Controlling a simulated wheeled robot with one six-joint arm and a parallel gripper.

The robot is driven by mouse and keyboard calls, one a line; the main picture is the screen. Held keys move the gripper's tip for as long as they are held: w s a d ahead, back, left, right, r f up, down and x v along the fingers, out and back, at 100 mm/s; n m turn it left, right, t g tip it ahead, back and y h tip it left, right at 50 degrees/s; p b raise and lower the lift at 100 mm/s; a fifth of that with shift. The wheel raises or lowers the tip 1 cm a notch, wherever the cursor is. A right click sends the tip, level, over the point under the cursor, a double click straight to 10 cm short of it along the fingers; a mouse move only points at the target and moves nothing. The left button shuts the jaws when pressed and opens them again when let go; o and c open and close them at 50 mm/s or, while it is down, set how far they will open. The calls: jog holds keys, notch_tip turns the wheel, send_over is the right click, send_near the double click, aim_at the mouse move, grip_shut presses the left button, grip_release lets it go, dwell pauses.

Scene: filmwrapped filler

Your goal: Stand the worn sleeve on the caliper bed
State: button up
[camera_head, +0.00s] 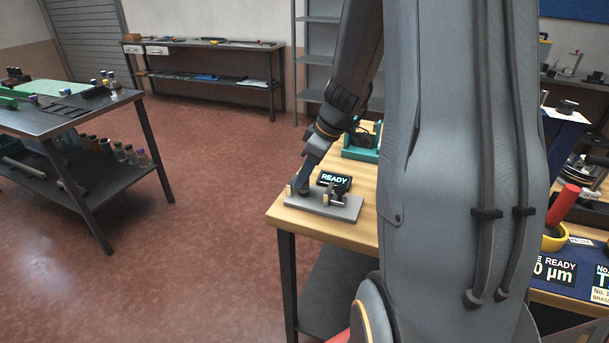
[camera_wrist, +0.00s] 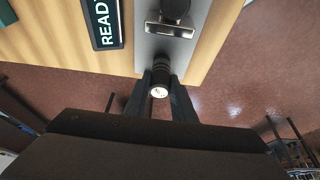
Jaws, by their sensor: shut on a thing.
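The caliper bed (camera_head: 345,213) is a flat grey plate on the near corner of the wooden table, with a small dark and metal fixture (camera_head: 331,196) standing on it. My gripper (camera_head: 303,188) is at the left end of the bed. In the wrist view my gripper (camera_wrist: 160,88) is shut on a small dark cylinder with a pale round end, which looks like the worn sleeve (camera_wrist: 159,91). The bed (camera_wrist: 148,45) and its fixture (camera_wrist: 171,28) lie just beyond it. I cannot tell whether the sleeve touches the bed. My gripper hides most of it in the head view.
A display reading READY (camera_head: 334,181) sits behind the bed, with a teal holder (camera_head: 361,152) farther back. My arm hides much of the wooden table (camera_head: 300,223). Another bench (camera_head: 84,110) stands at the left across open red floor.

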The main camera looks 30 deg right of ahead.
jog(key=o, duration=1.1)
jog(key=shift+c, duration=0.2)
jog(key=shift+r, duration=0.15)
jog(key=shift+r, duration=0.25)
jog(key=b+v, duration=0.2)
jog(key=v, duration=0.9)
jog(key=s+a+f+m+g+h, duration=0.1)
jog(key=s+a+f+m, duration=0.2)
jog(key=s+a+f, duration=0.3)
jog(key=s+a+f+m+g+h, duration=0.1)
jog(key=s+a+f+m, duration=0.3)
jog(key=a, duration=0.7)
notch_tip(320, 180, down, 3)
jog(key=shift+s+a+m+h, duration=0.3)
jog(key=shift+s+a+h, duration=0.1)
jog(key=shift+s, duration=0.6)
